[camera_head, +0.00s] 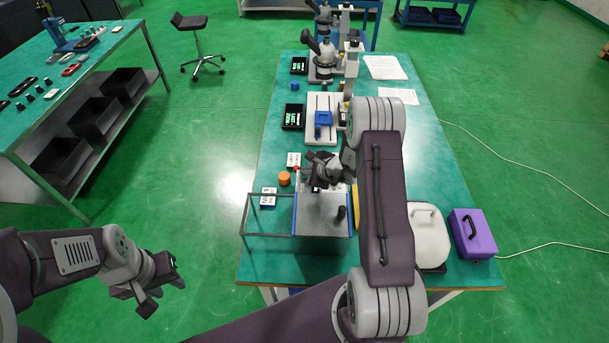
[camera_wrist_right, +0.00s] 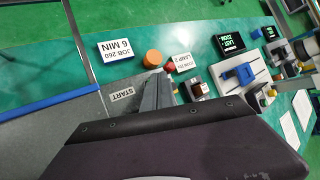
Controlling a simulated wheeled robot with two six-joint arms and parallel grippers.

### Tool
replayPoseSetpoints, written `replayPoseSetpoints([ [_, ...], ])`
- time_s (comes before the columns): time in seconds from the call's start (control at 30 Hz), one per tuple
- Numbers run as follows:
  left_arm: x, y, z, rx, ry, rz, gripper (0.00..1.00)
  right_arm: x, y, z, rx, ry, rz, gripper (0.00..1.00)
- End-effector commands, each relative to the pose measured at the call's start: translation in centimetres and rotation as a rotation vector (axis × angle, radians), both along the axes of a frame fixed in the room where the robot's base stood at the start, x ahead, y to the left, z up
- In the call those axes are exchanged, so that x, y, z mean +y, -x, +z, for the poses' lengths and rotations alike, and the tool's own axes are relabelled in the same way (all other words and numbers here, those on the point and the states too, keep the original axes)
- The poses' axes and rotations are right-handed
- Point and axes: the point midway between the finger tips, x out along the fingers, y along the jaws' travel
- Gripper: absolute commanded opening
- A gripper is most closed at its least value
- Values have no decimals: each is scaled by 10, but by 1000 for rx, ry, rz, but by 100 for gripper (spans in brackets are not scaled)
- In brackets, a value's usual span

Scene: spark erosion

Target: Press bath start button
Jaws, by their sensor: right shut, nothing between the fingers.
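The bath (camera_head: 322,222) is a grey-topped unit with blue edges at the near end of the green bench. Its grey top also shows in the right wrist view (camera_wrist_right: 75,125), with a white START label (camera_wrist_right: 122,94) on it. My right gripper (camera_head: 318,165) is shut and empty over the bath's far edge. In the right wrist view its fingers (camera_wrist_right: 158,88) point down just right of the START label. The button itself is not clearly visible; the fingers may cover it. My left gripper (camera_head: 160,292) looks open and empty, off the bench at lower left.
An orange cylinder (camera_head: 284,178) and small white cards (camera_head: 293,159) lie left of the right gripper. A purple box (camera_head: 474,233) and a white-lidded container (camera_head: 428,240) stand right of my right arm. Microscopes (camera_head: 322,60) stand farther back.

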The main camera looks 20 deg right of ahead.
Motion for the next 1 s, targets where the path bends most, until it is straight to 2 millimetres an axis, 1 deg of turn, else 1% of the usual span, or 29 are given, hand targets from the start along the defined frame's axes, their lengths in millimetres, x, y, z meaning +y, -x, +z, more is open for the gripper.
replayPoseSetpoints([
  [0.2, 0, 0, -3, 0, 0, 0, 36, 0, 0, -3, 1, 0, 0, 0],
  [0.5, 0, 0, -2, 0, 0, 0, 36, 0, 1, -2, 2, 0, 1, 0],
  [0.83, 0, 0, 3, 0, 0, 0, 36, 0, 0, 15, 1, 1, 1, 0],
  [1.0, 0, 0, 3, 0, 0, 0, 36, 0, 1, 15, 2, 0, 1, 0],
])
